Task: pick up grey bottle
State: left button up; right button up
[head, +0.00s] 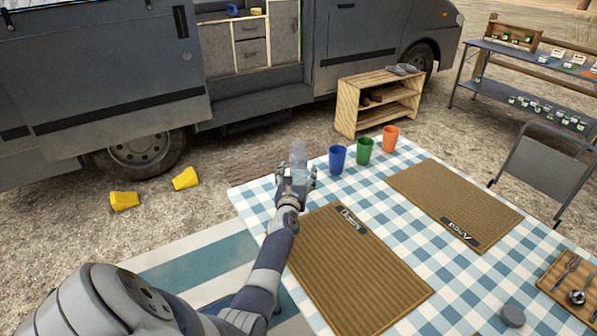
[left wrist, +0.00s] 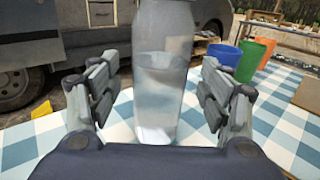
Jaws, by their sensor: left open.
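The grey bottle (head: 298,158) is translucent and stands upright near the far left corner of the table with the blue and white checked cloth. In the left wrist view the bottle (left wrist: 161,85) is between the two fingers, with a gap visible on each side. My left gripper (head: 296,178) is open around the bottle's near side; it also shows in the left wrist view (left wrist: 162,98). In the head view the gripper hides the bottle's lower part. My right gripper is not in view.
Blue (head: 338,158), green (head: 364,150) and orange (head: 390,138) cups stand in a row right of the bottle. Two brown placemats (head: 360,275) (head: 455,203) lie on the table. A dark round object (head: 513,315) and a cutlery tray (head: 562,308) are at the near right. A van stands behind.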

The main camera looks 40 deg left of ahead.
pick_arm(q)
jog(key=shift+x, duration=1)
jog(key=shift+w+a, duration=0.1)
jog(key=shift+a, duration=0.05)
jog(key=c, duration=1.4)
jog(key=shift+c, duration=0.2)
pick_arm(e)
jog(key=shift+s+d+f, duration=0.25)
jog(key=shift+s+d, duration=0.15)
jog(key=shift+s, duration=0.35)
pick_arm(q)
jog(key=shift+r, duration=0.2)
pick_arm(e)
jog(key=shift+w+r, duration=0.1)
